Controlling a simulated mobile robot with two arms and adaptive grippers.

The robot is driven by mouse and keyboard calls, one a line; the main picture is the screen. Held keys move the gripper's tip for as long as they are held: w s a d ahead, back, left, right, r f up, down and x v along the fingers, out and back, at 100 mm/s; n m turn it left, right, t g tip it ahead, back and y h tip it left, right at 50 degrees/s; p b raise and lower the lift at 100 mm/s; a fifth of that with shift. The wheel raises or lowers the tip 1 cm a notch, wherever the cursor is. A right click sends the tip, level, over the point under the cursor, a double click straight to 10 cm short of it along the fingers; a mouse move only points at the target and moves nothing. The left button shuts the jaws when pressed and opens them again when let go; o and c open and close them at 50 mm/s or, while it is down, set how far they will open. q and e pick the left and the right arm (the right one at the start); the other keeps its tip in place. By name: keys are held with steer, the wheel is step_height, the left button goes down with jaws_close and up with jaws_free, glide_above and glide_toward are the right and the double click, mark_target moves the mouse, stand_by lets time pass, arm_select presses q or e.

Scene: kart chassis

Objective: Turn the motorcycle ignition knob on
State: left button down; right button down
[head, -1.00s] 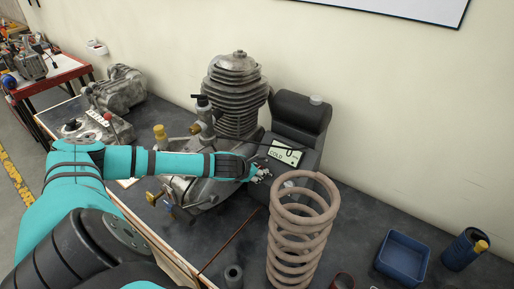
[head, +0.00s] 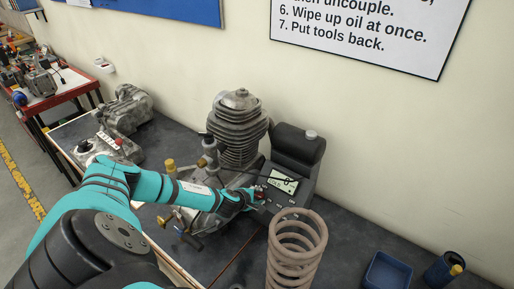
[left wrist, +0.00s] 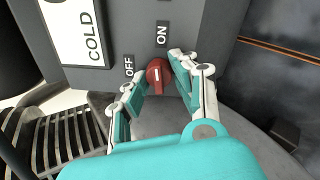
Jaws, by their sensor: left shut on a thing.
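The red ignition knob (left wrist: 158,75) is on the face of a dark grey control box (head: 298,150). An ON label (left wrist: 162,34) is above the knob in the left wrist view, and an OFF label (left wrist: 129,66) is just to its left. A pale mark shows on the knob; which label it points to is hard to tell. My left gripper (head: 258,195) reaches the box's front. In the left wrist view its fingers (left wrist: 160,84) are on both sides of the knob, shut on it. My right gripper is not in view.
A finned engine (head: 238,130) stands left of the box, close to my left arm. A large coil spring (head: 296,250) stands in front. A blue bin (head: 388,270) and a dark blue container (head: 443,268) are at right. Bench space (head: 345,230) behind the spring is clear.

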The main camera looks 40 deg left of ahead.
arm_select(q)
steer(key=shift+m+p, duration=0.75)
steer(key=shift+m, duration=0.15)
steer(key=c, duration=1)
jaws_free()
steer(key=shift+c, duration=0.2)
steer(key=shift+s+r, duration=0.1)
steer(key=v, duration=1.1)
steer(key=shift+s+r, duration=0.15)
steer(key=shift+s, duration=0.2)
